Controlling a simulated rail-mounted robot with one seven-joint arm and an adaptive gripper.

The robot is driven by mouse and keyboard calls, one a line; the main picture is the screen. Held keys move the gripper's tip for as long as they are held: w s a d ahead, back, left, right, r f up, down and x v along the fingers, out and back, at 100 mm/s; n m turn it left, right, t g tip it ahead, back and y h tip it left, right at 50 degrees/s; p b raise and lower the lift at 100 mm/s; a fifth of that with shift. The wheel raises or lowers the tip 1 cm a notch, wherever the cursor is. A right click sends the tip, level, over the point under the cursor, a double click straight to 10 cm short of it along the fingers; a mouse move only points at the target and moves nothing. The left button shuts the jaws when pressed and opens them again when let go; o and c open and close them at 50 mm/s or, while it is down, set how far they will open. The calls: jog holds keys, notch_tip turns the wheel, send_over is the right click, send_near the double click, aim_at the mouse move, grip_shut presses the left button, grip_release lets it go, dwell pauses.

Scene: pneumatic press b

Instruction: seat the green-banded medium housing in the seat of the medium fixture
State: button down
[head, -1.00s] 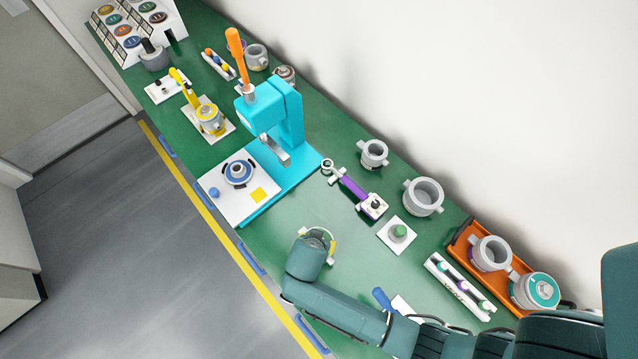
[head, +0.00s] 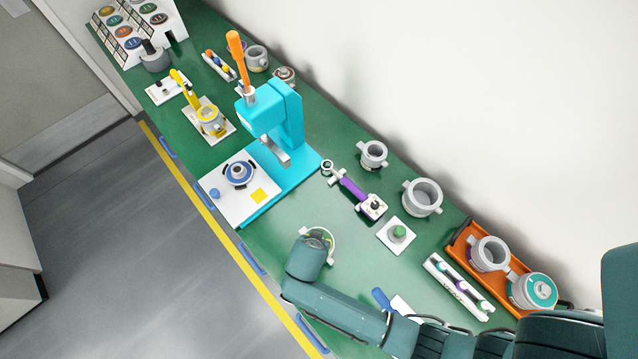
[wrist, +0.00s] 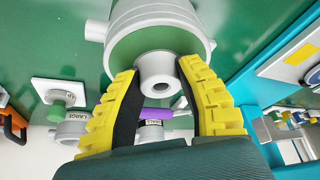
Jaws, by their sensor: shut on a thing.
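In the wrist view, the green-banded housing (wrist: 150,45) is a grey cylinder with a green band, a wider grey rim and side lugs. My gripper (wrist: 160,82) has its two yellow fingers shut on the small grey boss at the housing's near end. In the head view, my gripper is mostly hidden by my wrist, over the front part of the green bench. A white square plate with a green round piece (head: 397,233) lies to its right. No readable label shows which fixture is the medium one.
The turquoise press (head: 283,115) stands up-left, with a blue part (head: 239,173) on its white base plate. A purple-handled tool (head: 353,188), loose grey housings (head: 423,197) and an orange tray (head: 458,247) lie along the back and right. The bench around my gripper is mostly clear.

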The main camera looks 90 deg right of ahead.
jog(key=shift+r+p, duration=1.9)
jog(key=shift+r, duration=0.3)
